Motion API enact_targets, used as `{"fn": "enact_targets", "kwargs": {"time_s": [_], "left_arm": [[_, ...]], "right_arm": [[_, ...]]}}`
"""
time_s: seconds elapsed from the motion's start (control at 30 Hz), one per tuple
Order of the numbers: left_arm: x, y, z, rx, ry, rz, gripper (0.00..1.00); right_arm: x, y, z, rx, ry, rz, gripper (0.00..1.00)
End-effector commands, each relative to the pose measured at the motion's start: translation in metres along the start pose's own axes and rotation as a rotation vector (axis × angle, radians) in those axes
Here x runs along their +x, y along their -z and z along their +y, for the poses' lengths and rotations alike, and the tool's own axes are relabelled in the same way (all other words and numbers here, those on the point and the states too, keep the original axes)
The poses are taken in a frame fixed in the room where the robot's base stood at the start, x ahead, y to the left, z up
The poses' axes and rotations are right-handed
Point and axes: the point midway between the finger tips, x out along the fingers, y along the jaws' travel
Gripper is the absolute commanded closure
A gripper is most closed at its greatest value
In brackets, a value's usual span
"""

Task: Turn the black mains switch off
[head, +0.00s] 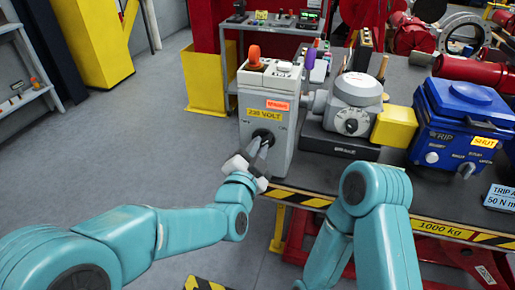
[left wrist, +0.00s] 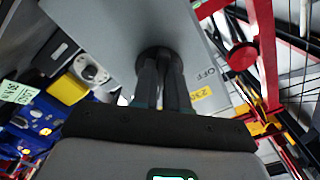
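The black mains switch (head: 263,136) is a round dark knob on the front of a grey box (head: 285,155), below a yellow 230 VOLT label (head: 264,115). In the left wrist view the knob's round base (left wrist: 155,54) shows beyond my fingertips, with the OFF mark (left wrist: 211,72) to its right. My left gripper (head: 259,149) is at the switch, its two fingers close together with the dark handle between them. The fingers hide most of the handle, so its exact angle is hard to tell. My right gripper is out of view; only its arm shows.
The grey box stands at the bench's left front corner, with an orange-knobbed control unit (head: 276,73) on top. To its right are a grey actuator (head: 350,105), a yellow block (head: 394,127) and a blue TRIP box (head: 462,120). Open floor lies to the left.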

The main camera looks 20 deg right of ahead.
Motion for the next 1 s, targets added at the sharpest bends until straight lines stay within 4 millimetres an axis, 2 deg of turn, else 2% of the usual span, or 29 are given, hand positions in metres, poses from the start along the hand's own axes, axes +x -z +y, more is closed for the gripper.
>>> {"fn": "enact_targets", "kwargs": {"time_s": [0.37, 0.57, 1.0], "left_arm": [[0.000, -0.002, 0.002, -0.050, 0.001, 0.001, 1.00], [0.000, -0.003, 0.005, -0.171, 0.002, 0.003, 1.00], [0.000, -0.002, 0.007, -0.580, 0.001, 0.004, 1.00]], "right_arm": [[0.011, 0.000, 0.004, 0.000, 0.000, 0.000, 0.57], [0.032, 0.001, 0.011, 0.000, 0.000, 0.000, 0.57], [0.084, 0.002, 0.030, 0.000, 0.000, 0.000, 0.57]]}}
